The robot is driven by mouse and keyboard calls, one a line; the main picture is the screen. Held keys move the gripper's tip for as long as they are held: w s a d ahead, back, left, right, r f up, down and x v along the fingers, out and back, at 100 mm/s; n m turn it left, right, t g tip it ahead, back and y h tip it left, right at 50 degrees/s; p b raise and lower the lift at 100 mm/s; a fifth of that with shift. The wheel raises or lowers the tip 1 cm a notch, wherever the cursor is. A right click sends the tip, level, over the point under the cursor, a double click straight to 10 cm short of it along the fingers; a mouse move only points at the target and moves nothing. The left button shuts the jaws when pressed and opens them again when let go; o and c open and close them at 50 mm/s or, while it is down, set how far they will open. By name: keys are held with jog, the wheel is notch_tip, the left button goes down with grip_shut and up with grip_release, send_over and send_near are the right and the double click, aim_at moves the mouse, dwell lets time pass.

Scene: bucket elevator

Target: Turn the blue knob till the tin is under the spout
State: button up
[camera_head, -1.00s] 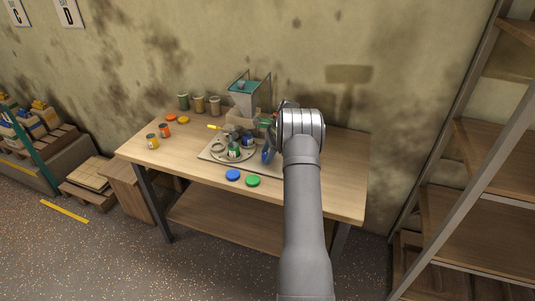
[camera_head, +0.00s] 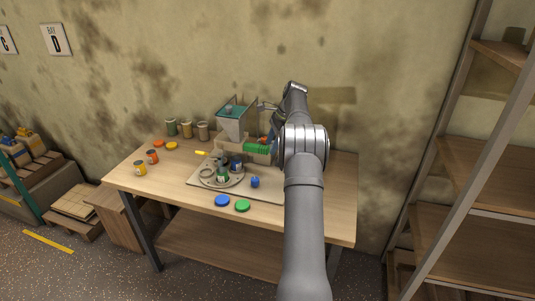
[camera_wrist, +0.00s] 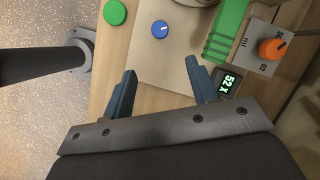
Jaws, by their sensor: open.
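The blue knob (camera_head: 255,182) stands on the board at the right of the turntable. It also shows in the wrist view (camera_wrist: 160,30), with a white mark on top. The round turntable (camera_head: 240,181) carries a green tin (camera_head: 222,173) at its front and a dark blue tin (camera_head: 236,163) behind it. The hopper (camera_head: 233,122) stands above the back of the turntable; its spout end is unclear, and I cannot tell whether a tin is exactly under it. My gripper (camera_wrist: 160,72) is open and empty, above and apart from the knob.
A green ribbed part (camera_wrist: 225,30), an orange dial (camera_wrist: 272,48) and a small display (camera_wrist: 230,84) lie right of the knob. A blue lid (camera_head: 222,200) and green lid (camera_head: 242,205) lie at the front edge. Several tins and jars stand at the left.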

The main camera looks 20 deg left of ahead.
aim_at(255, 179)
jog(key=shift+w+d+r, duration=0.1)
jog(key=shift+r, duration=0.2)
jog(key=s+a+n+t+h, duration=0.1)
jog(key=s+a+n+t, duration=0.15)
jog(key=s+n, duration=0.4)
jog(key=s+a+n+t+h, duration=0.15)
jog(key=s+n+t, duration=0.25)
jog(key=n, duration=0.5)
jog(key=x, duration=1.7)
jog(key=shift+a, duration=0.1)
jog(key=c, duration=1)
